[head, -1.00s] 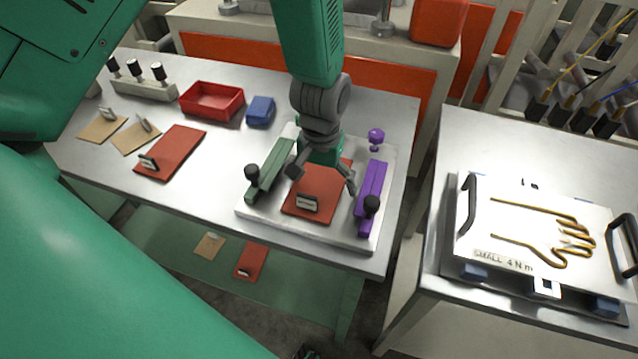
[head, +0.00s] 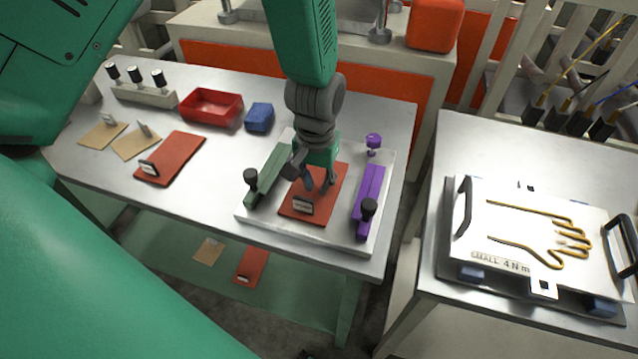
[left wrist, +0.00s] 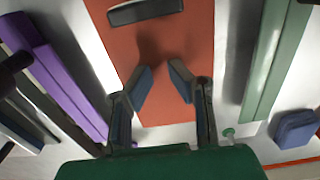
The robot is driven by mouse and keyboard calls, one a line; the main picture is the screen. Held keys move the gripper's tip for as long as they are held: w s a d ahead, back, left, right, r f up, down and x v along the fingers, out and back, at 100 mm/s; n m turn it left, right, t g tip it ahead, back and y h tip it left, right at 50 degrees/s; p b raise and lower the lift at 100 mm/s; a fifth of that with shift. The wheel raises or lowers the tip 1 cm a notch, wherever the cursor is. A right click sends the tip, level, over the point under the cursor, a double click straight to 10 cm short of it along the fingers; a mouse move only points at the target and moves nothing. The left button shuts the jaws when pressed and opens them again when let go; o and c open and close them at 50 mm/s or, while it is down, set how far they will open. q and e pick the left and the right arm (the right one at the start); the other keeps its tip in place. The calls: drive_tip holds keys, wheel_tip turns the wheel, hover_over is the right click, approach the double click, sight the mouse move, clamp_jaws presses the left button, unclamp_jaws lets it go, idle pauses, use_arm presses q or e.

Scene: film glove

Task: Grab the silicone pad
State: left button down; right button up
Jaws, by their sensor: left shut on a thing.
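The silicone pad (head: 323,203) is a flat orange-red rectangle with a small pale-faced tab at its near end. It lies on a metal plate (head: 300,229) between a green bar (head: 268,174) and a purple bar (head: 370,198). My left gripper (head: 319,186) points down onto the middle of the pad, its fingers drawn in and shut on it. In the left wrist view, the pad (left wrist: 180,35) runs under the fingertips (left wrist: 164,80), which stand a little apart over it; the pinched part is hard to see. My right gripper is not in view.
A second red pad (head: 171,159), tan pads (head: 136,144), a red tray (head: 211,107) and a blue block (head: 259,117) lie left on the table. Black knobs (head: 251,178) stand up from the bars. A hand-shaped mould plate (head: 500,226) lies on the right table.

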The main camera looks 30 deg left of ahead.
sight(316, 188)
use_arm(q)
wheel_tip(316, 188, up, 9)
drive_tip(key=shift+w, duration=0.2)
drive_tip(key=c, duration=2.3)
unclamp_jaws()
drive_tip(key=shift+d, duration=0.1)
drive_tip(key=o, duration=1.8)
drive_tip(key=shift+a, duration=0.35)
drive_tip(key=shift+o, duration=0.2)
